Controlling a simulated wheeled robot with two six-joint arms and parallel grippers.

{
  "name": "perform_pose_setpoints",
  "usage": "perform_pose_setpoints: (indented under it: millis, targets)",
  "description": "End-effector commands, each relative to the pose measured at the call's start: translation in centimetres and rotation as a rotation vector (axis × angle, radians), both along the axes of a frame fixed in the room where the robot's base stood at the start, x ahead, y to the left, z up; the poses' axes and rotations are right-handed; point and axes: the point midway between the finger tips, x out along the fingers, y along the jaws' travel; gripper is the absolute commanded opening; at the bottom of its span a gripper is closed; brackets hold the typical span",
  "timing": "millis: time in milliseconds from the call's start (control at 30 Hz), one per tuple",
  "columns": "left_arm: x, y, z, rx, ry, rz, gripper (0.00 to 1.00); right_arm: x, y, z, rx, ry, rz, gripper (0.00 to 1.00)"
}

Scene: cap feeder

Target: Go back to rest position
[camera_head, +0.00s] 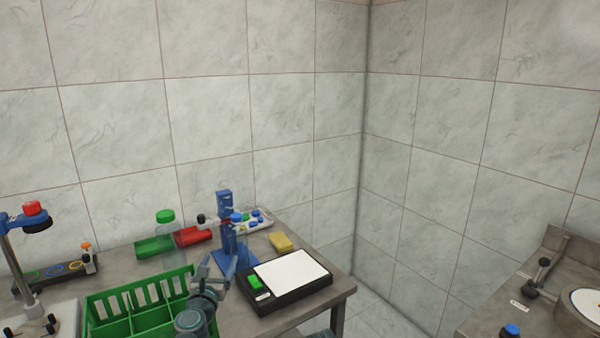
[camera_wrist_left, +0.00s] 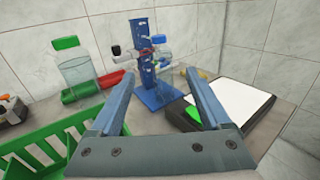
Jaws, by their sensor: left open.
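My left gripper (camera_head: 218,268) is open and empty. It is above the bench, between the green crate and the black-framed device. In the left wrist view its two blue-grey fingers (camera_wrist_left: 165,95) stand apart with nothing between them. The blue stand (camera_wrist_left: 146,60) is beyond the fingertips and also shows in the head view (camera_head: 226,215). My right gripper is in neither view.
A green divided crate (camera_head: 100,300) is at the lower left. A black device with a white top (camera_head: 290,275) is on the right. Behind are a green-capped bottle (camera_head: 166,235), a red block (camera_head: 193,236) and a yellow sponge (camera_head: 281,241). Another bench (camera_head: 490,318) stands far right.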

Motion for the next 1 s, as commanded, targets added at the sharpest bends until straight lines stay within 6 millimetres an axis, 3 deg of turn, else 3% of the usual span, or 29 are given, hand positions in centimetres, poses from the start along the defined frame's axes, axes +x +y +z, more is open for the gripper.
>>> perform_pose_setpoints:
  millis: [367, 567, 733, 833, 1000]
  targets:
    - [-0.4, -4.4, -1.2, 0.369, 0.018, -0.183, 0.81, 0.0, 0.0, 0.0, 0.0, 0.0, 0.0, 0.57]
    - [-1.5, -8.1, -3.5, 0.714, 0.03, -0.364, 0.81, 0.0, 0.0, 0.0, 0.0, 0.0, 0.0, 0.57]
    - [-3.7, -11.3, -7.4, 1.123, 0.039, -0.607, 0.81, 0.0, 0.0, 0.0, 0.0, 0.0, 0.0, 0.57]
    - [-6.2, -12.7, -11.2, 1.443, 0.041, -0.833, 0.81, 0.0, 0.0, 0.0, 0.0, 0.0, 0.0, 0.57]
    - [-11.9, -11.7, -17.6, 1.933, 0.032, -1.305, 0.81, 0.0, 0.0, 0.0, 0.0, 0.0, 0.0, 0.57]
